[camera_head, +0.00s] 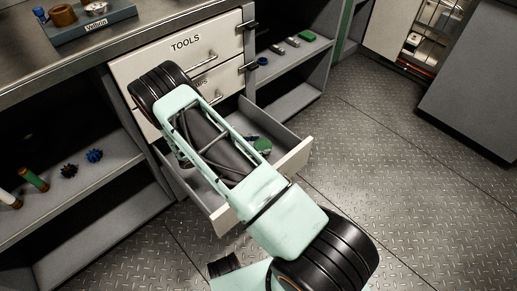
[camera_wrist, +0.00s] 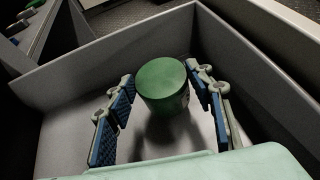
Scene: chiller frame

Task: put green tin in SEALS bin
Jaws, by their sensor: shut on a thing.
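The green tin (camera_wrist: 163,84) is a short round can in the open bottom drawer (camera_wrist: 85,68), seen in the wrist view. My gripper (camera_wrist: 159,78) has its blue-padded fingers on either side of the tin and is shut on it. The tin looks upright and close to the drawer floor; I cannot tell if it is lifted. In the head view a bit of the green tin (camera_head: 263,145) shows past my arm, which hides my gripper and much of the drawer (camera_head: 293,160). No label reading SEALS is legible.
Above stand a TOOLS drawer (camera_head: 185,55) and a second drawer (camera_head: 228,77), both closed. A labelled tray (camera_head: 95,27) with small parts is on the counter. Side shelves hold small items, including a green block (camera_head: 308,36). The metal floor to the right is clear.

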